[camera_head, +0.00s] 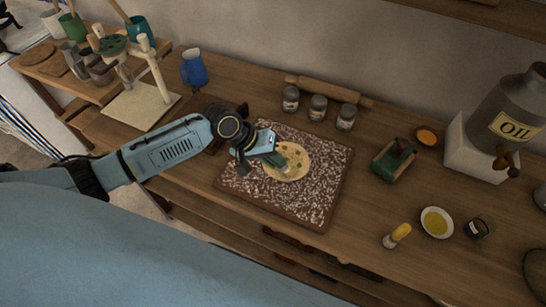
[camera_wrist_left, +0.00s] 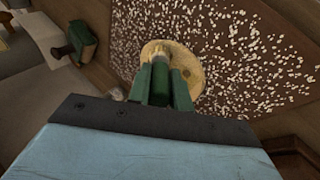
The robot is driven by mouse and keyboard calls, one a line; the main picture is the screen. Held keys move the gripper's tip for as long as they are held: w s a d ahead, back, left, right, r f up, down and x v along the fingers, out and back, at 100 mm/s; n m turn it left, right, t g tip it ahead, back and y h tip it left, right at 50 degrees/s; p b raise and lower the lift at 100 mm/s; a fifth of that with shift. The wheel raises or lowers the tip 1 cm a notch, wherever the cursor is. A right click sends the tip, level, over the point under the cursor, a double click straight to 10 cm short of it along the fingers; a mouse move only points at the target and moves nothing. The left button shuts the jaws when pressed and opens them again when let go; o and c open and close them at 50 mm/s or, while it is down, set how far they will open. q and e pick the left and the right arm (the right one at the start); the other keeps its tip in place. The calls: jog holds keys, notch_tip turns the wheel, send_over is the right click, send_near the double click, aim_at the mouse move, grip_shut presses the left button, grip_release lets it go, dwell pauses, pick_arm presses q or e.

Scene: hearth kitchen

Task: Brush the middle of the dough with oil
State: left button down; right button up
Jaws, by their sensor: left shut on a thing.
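The dough (camera_head: 299,164) is a flat, pale round with brown spots. It lies on a floured dark board (camera_head: 325,190) and also shows in the left wrist view (camera_wrist_left: 190,62). My left gripper (camera_head: 271,158) is over the dough's left and upper side, shut on a green-handled tool (camera_wrist_left: 160,80). The tool points down at the dough; a pale tip shows beyond the handle, but I cannot tell whether it touches. A white bowl of yellow oil (camera_head: 437,222) stands at the right. My right gripper is not in view.
A blue jug (camera_head: 194,68) stands at left.

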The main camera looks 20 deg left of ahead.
pick_arm(q)
jog(key=shift+w+d+r+b, duration=0.1)
jog(key=shift+w+b, duration=0.2)
jog(key=shift+w, duration=1.65)
jog(key=shift+w+b, duration=0.7)
jog(key=shift+w, duration=1.15)
jog(key=shift+s+p, duration=0.1)
jog(key=shift+p, duration=0.45)
jog(key=shift+s+p, duration=0.95)
jog(key=shift+p, duration=0.15)
jog(key=shift+s+p, duration=0.95)
jog(key=shift+s, duration=0.1)
